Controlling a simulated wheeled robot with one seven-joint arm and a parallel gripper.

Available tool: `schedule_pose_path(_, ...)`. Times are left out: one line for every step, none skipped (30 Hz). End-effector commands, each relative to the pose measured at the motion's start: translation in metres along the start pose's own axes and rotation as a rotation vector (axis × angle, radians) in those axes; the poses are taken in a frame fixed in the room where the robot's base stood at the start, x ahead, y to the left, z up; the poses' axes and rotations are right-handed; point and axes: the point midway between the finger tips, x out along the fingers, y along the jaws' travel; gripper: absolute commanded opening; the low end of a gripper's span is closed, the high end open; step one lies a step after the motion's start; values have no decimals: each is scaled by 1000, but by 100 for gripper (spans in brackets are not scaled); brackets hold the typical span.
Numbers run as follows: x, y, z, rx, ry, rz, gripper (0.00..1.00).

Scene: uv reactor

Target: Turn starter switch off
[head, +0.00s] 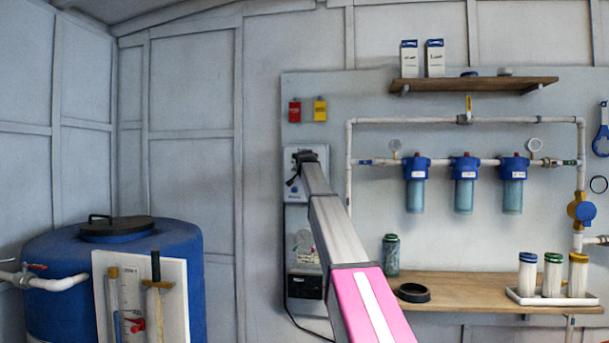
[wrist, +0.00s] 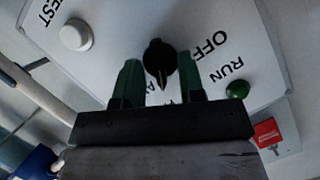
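The starter switch is a black rotary knob (wrist: 158,60) on a white panel, which shows in the head view as a box (head: 306,188) on the wall. The knob's pale pointer is toward the bottom of the wrist view, at lettering partly hidden by my gripper, not at the OFF label (wrist: 210,44). My gripper (wrist: 158,57) is open, with one green finger on each side of the knob. A gap shows beside the knob; contact cannot be told. In the head view my gripper (head: 299,168) is in front of the box.
A white button (wrist: 76,35) and a green round part (wrist: 237,90) flank the knob. Red (head: 295,111) and yellow (head: 320,110) tags hang above the box. Blue filters (head: 465,182) and a wooden shelf (head: 465,288) are at right, a blue tank (head: 60,255) at left.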

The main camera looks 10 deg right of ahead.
Motion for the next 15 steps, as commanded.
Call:
schedule_pose_path(0,0,0,0,0,0,36)
schedule_pose_path(0,0,0,0,0,0,36)
schedule_pose_path(0,0,0,0,0,0,36)
schedule_pose_path(0,0,0,0,0,0,36)
schedule_pose_path(0,0,0,0,0,0,33)
schedule_pose_path(0,0,0,0,0,0,20)
schedule_pose_path(0,0,0,0,0,0,10)
schedule_pose_path(0,0,0,0,0,0,0)
schedule_pose_path(0,0,0,0,0,0,0)
schedule_pose_path(0,0,0,0,0,0,0)
schedule_pose_path(0,0,0,0,0,0,0)
schedule_pose_path(0,0,0,0,0,0,0)
schedule_pose_path(0,0,0,0,0,0,0)
schedule_pose_path(0,0,0,-1,0,1,0)
schedule_pose_path(0,0,0,-3,0,1,0)
